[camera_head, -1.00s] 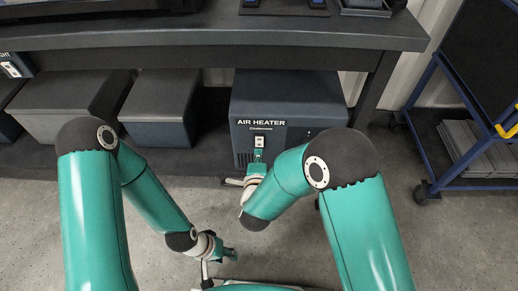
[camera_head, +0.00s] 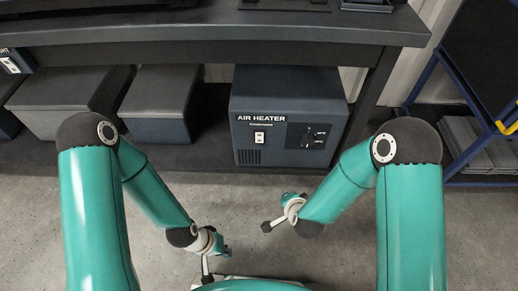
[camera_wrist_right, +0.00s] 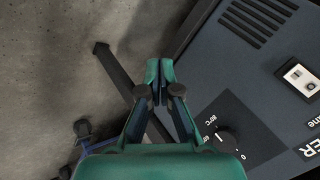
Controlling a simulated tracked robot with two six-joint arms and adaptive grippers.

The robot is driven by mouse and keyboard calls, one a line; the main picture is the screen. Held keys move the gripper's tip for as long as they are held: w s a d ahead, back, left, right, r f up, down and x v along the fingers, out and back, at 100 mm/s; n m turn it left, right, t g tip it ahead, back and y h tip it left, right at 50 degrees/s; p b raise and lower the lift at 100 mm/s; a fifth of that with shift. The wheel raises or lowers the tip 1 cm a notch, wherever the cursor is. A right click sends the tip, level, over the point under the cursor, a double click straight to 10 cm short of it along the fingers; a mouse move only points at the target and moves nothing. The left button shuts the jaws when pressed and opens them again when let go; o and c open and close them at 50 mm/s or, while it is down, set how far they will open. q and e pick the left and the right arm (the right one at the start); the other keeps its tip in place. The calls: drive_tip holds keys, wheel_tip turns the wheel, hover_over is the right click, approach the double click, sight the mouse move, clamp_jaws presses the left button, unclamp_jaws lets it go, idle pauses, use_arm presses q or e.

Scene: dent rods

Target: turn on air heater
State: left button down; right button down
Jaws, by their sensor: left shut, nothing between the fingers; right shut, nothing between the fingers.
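The air heater (camera_head: 255,98) is a dark blue-grey box under the bench, labelled AIR HEATER on its front. A white rocker switch (camera_head: 259,137) sits below the label, and a black dial (camera_head: 307,137) is to its right. In the right wrist view the switch (camera_wrist_right: 300,77) and dial (camera_wrist_right: 225,139) show at the right. My right gripper (camera_head: 286,200) is shut and empty, in front of and below the heater, apart from it; its closed fingertips (camera_wrist_right: 160,66) show in the wrist view. My left gripper (camera_head: 228,251) is shut and empty, low and to the left.
The bench top (camera_head: 220,27) overhangs the heater. Grey boxes (camera_head: 165,104) stand on the lower shelf to its left. A blue trolley (camera_head: 465,110) stands at the right. The floor before the heater is clear apart from my arms.

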drive_tip(key=s+d+f+n+g+y, duration=0.1)
drive_tip(key=s+d+f+n+g, duration=0.1)
drive_tip(key=s, duration=0.6)
drive_tip(key=s+d+f+n+g+y, duration=0.1)
drive_tip(key=s+d+f+n+g, duration=0.2)
drive_tip(key=s+d+n+g, duration=0.2)
drive_tip(key=s+n, duration=0.1)
drive_tip(key=s, duration=0.2)
drive_tip(key=shift+s+f, duration=0.2)
drive_tip(key=shift+f, duration=0.15)
drive_tip(key=shift+d, duration=0.2)
